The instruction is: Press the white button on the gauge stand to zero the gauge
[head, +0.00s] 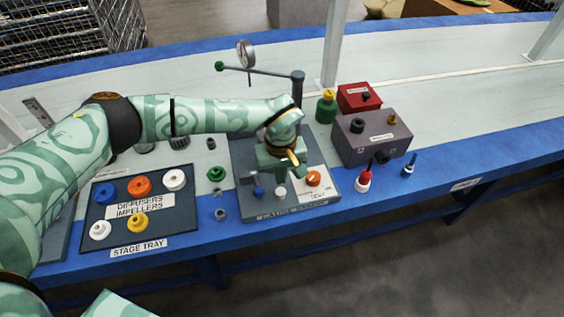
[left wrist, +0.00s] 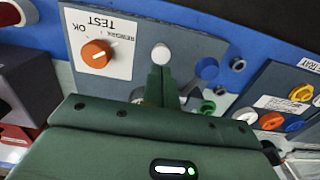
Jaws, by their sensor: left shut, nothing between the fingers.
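The gauge stand (head: 240,207) is a dark grey plate near the bench's front edge, with a post and a dial gauge (head: 245,52) on an arm. Its white button (head: 281,192) lies between a blue knob (head: 258,192) and an orange knob (head: 313,178). My left gripper (head: 292,166) is over the plate, shut and empty, just behind the button in the head view. In the left wrist view the closed fingertips (left wrist: 160,69) are right by the white button (left wrist: 161,53). I cannot tell whether they touch it. My right gripper is not in view.
The stage tray (head: 98,228) with several coloured discs lies to the left. A green fitting (head: 216,174) sits between tray and stand. A grey box (head: 371,148), a red box (head: 368,92) and a red-and-white bottle (head: 363,182) stand to the right.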

